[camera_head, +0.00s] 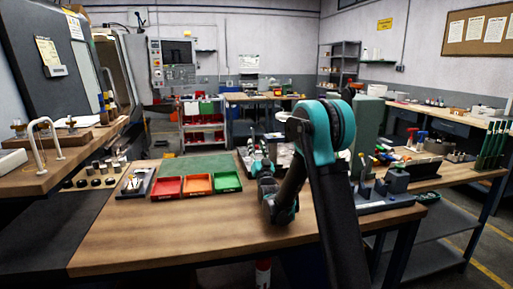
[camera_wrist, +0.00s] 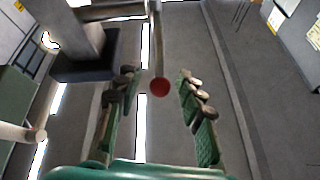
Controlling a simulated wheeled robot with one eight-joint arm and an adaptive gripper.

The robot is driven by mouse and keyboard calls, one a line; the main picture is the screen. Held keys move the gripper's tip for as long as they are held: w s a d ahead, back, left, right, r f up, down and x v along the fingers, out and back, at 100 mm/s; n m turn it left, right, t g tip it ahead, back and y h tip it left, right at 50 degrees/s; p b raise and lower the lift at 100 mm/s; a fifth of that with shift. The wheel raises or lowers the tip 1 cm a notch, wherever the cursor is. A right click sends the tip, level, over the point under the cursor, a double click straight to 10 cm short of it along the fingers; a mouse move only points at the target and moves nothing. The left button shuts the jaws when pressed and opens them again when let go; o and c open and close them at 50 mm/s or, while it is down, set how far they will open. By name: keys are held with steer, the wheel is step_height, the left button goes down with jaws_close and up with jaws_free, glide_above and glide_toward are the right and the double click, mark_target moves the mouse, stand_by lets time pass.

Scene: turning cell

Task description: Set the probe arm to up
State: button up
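In the wrist view a thin grey rod with a red ball tip (camera_wrist: 159,87) hangs between the fingers of my gripper (camera_wrist: 157,74); it looks like the probe arm. My gripper is open, with a green-padded finger on each side of the ball and a visible gap to both. I cannot tell the ball's depth relative to the fingertips. In the head view my arm reaches over the bench, and the probe arm cannot be made out there.
A grey block on a dark base (camera_wrist: 85,60) stands at left in the wrist view. In the head view, red (camera_head: 167,188), orange (camera_head: 197,184) and green (camera_head: 227,182) trays sit on the wooden bench (camera_head: 160,235). The front of the bench is clear.

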steer(key=shift+s+f, duration=0.15)
steer(key=shift+s, duration=0.15)
steer(key=s+d, duration=0.3)
steer(key=s, duration=0.9)
steer(key=shift+d, duration=0.15)
steer(key=shift+f, duration=0.1)
